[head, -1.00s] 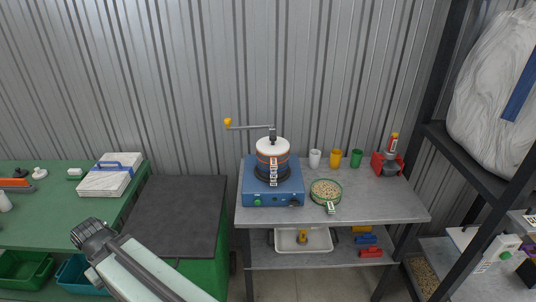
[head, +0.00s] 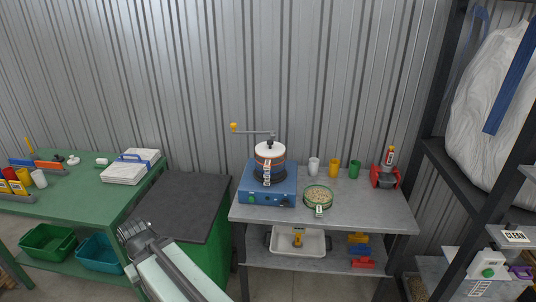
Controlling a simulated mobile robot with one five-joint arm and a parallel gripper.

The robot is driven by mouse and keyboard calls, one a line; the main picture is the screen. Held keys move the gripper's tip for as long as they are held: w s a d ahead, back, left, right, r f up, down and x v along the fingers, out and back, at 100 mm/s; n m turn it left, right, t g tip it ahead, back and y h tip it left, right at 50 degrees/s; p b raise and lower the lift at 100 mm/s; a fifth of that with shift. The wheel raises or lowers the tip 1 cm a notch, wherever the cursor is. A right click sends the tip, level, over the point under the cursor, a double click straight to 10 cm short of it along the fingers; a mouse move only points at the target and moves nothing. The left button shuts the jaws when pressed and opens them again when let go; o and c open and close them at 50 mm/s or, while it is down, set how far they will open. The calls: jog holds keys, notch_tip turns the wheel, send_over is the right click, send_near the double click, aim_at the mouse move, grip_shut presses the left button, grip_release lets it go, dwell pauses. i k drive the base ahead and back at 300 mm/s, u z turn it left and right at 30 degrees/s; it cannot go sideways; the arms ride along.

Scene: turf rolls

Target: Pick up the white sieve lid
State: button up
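The white sieve lid (head: 269,149) sits on top of a stack of sieves (head: 268,170) with orange bands and a strip of labels down the front. The stack stands on a blue shaker machine (head: 268,189) on the grey table. A crank-like arm with a yellow knob (head: 234,128) reaches over the lid, and its dark middle post seems to meet the lid's top. My gripper (head: 135,231) is at the lower left, over the front of the black-topped green box, well apart from the lid. Its fingers are too small to read.
A green-rimmed dish of grain (head: 317,196) and white, yellow and green cups (head: 334,168) stand right of the shaker. A red device (head: 384,174) is at the table's right end. A dark rack post (head: 433,140) rises to the right. The black box top (head: 185,200) is bare.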

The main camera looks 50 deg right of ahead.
aim_at(269, 149)
jog(key=z, duration=0.1)
jog(key=i, duration=0.9)
jog(key=u, duration=0.25)
jog(key=k, duration=0.75)
jog(key=z, duration=0.2)
jog(key=i, duration=0.75)
